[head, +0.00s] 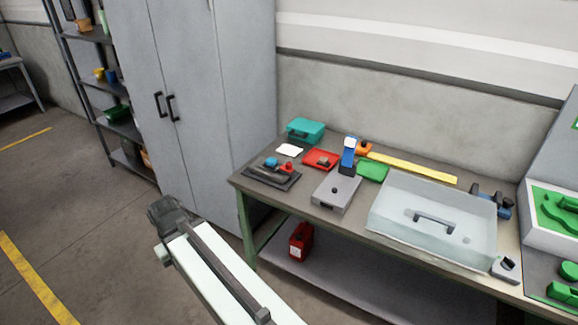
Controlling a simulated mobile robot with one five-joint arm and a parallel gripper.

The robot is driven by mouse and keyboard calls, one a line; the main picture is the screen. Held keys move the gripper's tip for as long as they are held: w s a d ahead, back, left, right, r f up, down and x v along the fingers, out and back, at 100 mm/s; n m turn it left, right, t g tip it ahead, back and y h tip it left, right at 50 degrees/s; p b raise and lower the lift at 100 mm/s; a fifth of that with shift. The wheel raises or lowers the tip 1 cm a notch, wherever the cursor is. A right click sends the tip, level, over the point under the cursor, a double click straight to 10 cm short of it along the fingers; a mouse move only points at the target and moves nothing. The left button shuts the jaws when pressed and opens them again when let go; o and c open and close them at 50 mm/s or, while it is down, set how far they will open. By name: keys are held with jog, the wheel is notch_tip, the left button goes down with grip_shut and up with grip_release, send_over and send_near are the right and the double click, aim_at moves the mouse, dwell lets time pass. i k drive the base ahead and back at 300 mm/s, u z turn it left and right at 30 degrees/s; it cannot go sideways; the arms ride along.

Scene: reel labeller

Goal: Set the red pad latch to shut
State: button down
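A flat red pad (312,157) lies near the back left of the workbench, with a small dark piece (321,160) on top that may be its latch. It is too small to tell whether the latch is open or shut. My pale arm (226,281) reaches up from the bottom edge at left of centre. It ends in a dark block (167,213) over the floor, left of the bench and well apart from the red pad. No fingers can be made out there, and nothing held shows.
The workbench (350,222) carries a teal case (305,129), a black mat (272,178), a green pad (373,170), a grey block (336,193) and a clear cover (438,246). A grey cabinet (203,90) stands behind. Floor left of the bench is clear.

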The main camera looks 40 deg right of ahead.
aim_at(288, 167)
jog(key=i, duration=0.95)
